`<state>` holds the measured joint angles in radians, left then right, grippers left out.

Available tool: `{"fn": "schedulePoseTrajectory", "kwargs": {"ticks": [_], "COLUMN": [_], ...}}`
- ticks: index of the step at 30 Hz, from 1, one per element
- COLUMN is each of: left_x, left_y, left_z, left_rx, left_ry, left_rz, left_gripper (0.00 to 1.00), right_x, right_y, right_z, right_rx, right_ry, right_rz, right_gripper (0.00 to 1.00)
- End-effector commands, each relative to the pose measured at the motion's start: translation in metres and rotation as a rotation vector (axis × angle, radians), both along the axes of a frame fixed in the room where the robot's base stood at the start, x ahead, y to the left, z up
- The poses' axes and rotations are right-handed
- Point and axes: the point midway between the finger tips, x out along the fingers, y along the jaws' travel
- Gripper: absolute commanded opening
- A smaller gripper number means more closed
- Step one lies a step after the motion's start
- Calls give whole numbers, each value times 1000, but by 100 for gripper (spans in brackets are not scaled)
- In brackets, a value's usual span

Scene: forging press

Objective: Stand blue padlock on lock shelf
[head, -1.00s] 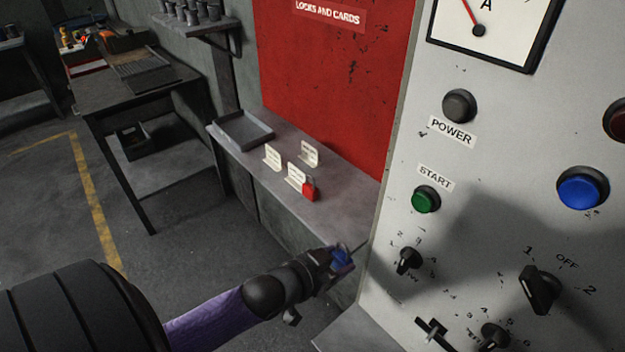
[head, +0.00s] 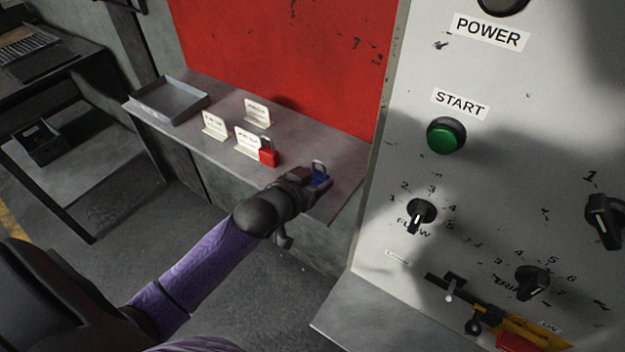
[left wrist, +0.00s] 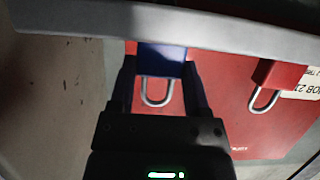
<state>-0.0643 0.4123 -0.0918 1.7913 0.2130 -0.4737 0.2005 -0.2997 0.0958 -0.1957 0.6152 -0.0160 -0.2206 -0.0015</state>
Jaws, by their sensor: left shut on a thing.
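The blue padlock (head: 320,179) is held upright, shackle up, in my left gripper (head: 312,180) at the right end of the lock shelf (head: 312,144). In the left wrist view the blue padlock (left wrist: 162,60) sits between the two fingers (left wrist: 160,78), which are shut on it. The shelf's edge (left wrist: 200,25) crosses that view close to the padlock's base. I cannot tell whether the padlock touches the shelf. A red padlock (head: 268,153) stands on the shelf to the left of the gripper; it also shows in the left wrist view (left wrist: 277,74). My right gripper is not in view.
Small white cards (head: 257,113) stand around the red padlock. A grey tray (head: 170,99) sits at the shelf's left end. The control panel (head: 450,185) with knobs and a green button (head: 446,135) rises close to the right of the gripper.

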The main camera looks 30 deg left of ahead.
Motion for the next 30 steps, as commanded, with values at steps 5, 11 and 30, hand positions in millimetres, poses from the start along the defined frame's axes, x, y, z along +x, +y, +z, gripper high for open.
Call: {"fn": "schedulePoseTrajectory", "kwargs": {"ticks": [5,11,30], "left_x": [0,0,-76], "left_y": [0,0,6], "left_z": [-1,-1,35], "left_rx": [0,1,0], "left_ry": [-1,-1,3], "left_rz": [0,0,0], "left_gripper": [0,96,96], "right_x": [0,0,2], "right_y": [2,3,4], "right_z": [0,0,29], "right_rx": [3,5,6], "right_ry": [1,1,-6], "right_rz": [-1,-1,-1], "right_gripper": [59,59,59]}}
